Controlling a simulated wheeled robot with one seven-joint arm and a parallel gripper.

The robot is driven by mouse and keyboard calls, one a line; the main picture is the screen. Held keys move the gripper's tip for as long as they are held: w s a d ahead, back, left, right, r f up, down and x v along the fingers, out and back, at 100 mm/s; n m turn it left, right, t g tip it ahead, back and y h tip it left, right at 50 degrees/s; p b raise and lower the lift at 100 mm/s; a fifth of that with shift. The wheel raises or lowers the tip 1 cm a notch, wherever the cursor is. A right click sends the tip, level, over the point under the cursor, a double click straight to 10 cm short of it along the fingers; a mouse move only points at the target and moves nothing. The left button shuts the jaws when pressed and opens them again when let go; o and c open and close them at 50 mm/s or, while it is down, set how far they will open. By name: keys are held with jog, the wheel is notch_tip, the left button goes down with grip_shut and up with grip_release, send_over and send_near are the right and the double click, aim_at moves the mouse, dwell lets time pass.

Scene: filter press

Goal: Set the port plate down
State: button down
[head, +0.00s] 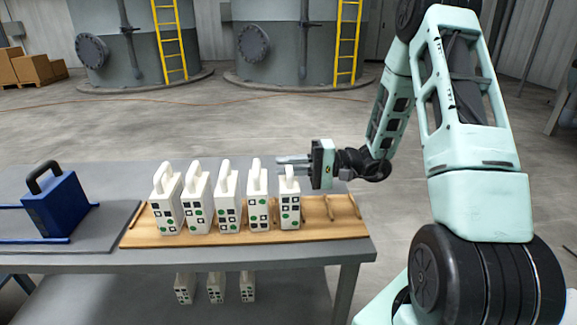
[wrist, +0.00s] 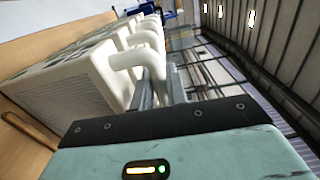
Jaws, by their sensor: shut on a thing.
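The port plate (head: 290,212) is a white block with black squares, green dots and a loop handle. It is the rightmost in a row on the wooden rack (head: 335,226). It stands upright, its lower edge at the rack; whether it bears fully on the wood I cannot tell. My gripper (head: 290,161) reaches in from the right, shut on the plate's handle. In the wrist view my grey fingers (wrist: 160,75) are at the handle (wrist: 128,62) of the nearest white plate (wrist: 75,85). The fingers hide part of the handle.
Several similar white plates (head: 228,208) stand close on the left. Empty rack slots with wooden dividers (head: 330,208) lie on the right. A blue block (head: 55,203) with a black handle sits on the table's left. More white plates (head: 215,288) stand on the lower shelf.

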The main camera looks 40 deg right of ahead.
jog(key=shift+f, duration=0.2)
jog(key=c, duration=1.4)
grip_release()
jog(key=shift+r, duration=0.1)
jog(key=shift+r, duration=0.25)
jog(key=b+v, duration=0.1)
jog(key=v, duration=1.1)
jog(key=shift+b, duration=0.4)
jog(key=shift+f, duration=0.15)
